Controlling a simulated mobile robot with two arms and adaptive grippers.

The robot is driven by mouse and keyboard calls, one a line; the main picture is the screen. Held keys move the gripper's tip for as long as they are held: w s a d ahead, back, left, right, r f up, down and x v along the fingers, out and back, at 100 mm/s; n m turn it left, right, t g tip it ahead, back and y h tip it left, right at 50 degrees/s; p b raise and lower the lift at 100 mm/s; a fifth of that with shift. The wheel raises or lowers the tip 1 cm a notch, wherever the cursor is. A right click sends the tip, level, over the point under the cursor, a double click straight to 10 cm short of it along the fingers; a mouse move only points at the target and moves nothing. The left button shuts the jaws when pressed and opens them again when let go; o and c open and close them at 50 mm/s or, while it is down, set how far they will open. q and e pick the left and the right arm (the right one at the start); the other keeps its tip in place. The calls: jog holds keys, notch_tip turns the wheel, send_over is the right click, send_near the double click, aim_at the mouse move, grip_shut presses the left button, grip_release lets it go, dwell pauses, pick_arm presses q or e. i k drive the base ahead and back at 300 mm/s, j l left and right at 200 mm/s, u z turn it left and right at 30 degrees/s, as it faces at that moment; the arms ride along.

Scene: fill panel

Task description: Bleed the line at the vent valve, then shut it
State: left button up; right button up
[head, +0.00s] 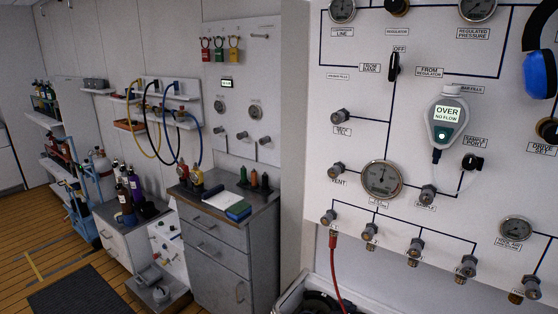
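The vent valve (336,170) is a small metal knob above the VENT label, at the left of the white fill panel (350,100). A line runs from it to a round gauge (382,180) on its right. A black selector handle (394,67) stands upright under the OFF label. A red hose (336,270) hangs from the leftmost lower fitting (329,217). Whether the vent valve is open or shut cannot be told from its knob. Neither gripper shows in the head view.
A handheld meter (446,120) on the panel reads OVER, NO FLOW. Another valve (340,117) sits above the vent valve. Blue ear defenders (539,74) hang at the right edge. A grey cabinet (222,240) stands left of the panel; wooden floor lies further left.

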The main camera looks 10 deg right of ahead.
aim_at(333, 172)
jog(key=i+j+z, duration=0.15)
jog(key=z, duration=0.35)
jog(key=i+j+z, duration=0.1)
jog(key=j+z, duration=0.35)
jog(key=i+j+z, duration=0.1)
jog(key=j+z, duration=0.2)
jog(key=z, duration=0.2)
